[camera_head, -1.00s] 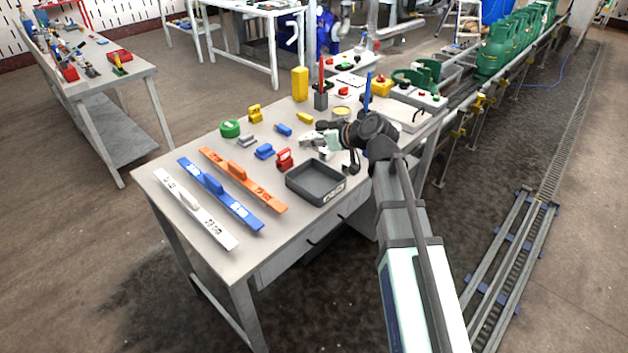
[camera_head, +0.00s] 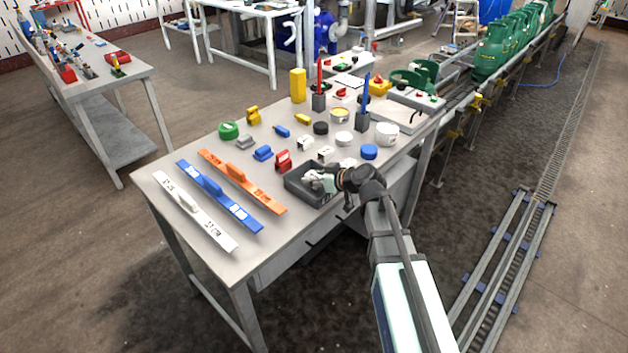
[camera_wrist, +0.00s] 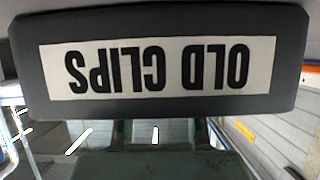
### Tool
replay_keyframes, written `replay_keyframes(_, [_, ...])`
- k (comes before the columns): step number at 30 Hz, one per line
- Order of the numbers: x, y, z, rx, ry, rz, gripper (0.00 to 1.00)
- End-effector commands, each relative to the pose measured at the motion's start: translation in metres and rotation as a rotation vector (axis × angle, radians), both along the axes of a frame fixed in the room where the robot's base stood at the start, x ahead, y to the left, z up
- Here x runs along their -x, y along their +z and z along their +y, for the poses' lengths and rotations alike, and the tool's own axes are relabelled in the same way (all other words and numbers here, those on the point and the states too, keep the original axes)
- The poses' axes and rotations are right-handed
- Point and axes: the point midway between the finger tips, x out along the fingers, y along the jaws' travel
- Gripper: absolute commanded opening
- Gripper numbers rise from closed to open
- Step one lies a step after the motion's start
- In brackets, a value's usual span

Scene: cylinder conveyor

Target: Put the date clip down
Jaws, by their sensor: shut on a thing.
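My gripper (camera_head: 317,180) is at the dark grey tray (camera_head: 297,193), over its interior, at the front right of the table. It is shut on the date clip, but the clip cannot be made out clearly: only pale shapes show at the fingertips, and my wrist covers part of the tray. In the wrist view the tray wall (camera_wrist: 170,109) fills the top, with an upside-down label reading "OLD CLIPS" (camera_wrist: 158,68). I cannot tell whether the clip touches the tray floor.
A red clip (camera_head: 283,160) stands just behind the tray. Small white pieces (camera_head: 326,154) and a blue round piece (camera_head: 369,152) stand behind and right. Long orange (camera_head: 240,180), blue (camera_head: 220,195) and white (camera_head: 195,210) bars lie to the left. The table's front edge is close to the tray.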

Motion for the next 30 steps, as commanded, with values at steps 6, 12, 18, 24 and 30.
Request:
replay_keyframes(6, [0.0002,-0.0095,-0.0001,0.0,0.0,0.0,0.14])
replay_keyframes(12, [0.0002,-0.0109,0.0,0.0,0.0,0.0,0.14])
replay_keyframes(18, [0.0001,-0.0121,-0.0001,0.0,0.0,0.0,0.52])
replay_keyframes(24, [0.0002,-0.0121,0.0,0.0,0.0,0.0,0.59])
replay_keyframes(30, [0.0,-0.0101,0.0,0.0,0.0,0.0,0.59])
